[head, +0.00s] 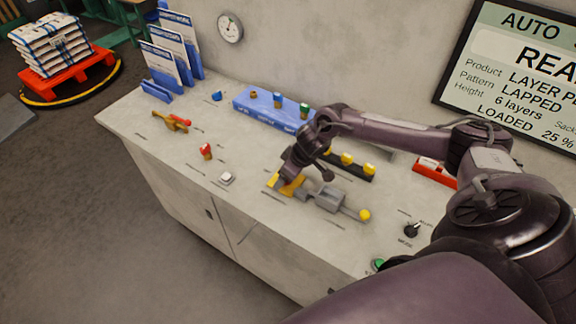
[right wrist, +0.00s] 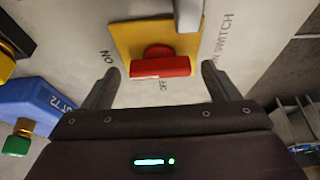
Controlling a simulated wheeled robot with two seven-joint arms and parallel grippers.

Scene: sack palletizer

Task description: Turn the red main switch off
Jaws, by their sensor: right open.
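The red main switch (right wrist: 160,65) sits on a yellow plate (right wrist: 127,38) in the right wrist view. Its handle lies crosswise in that picture. An ON label (right wrist: 106,55) is to its left and an OFF label, partly hidden, is just below it. My right gripper (right wrist: 161,82) is open, with one finger on each side of the red handle and clear gaps between. In the head view my right gripper (head: 289,180) is over the yellow plate (head: 272,181) and hides the red handle. My left gripper is not in view.
A grey slide lever with a yellow knob (head: 364,215) is right of the plate. A blue block with plugs (head: 265,108) and a black strip with yellow buttons (head: 347,160) lie behind.

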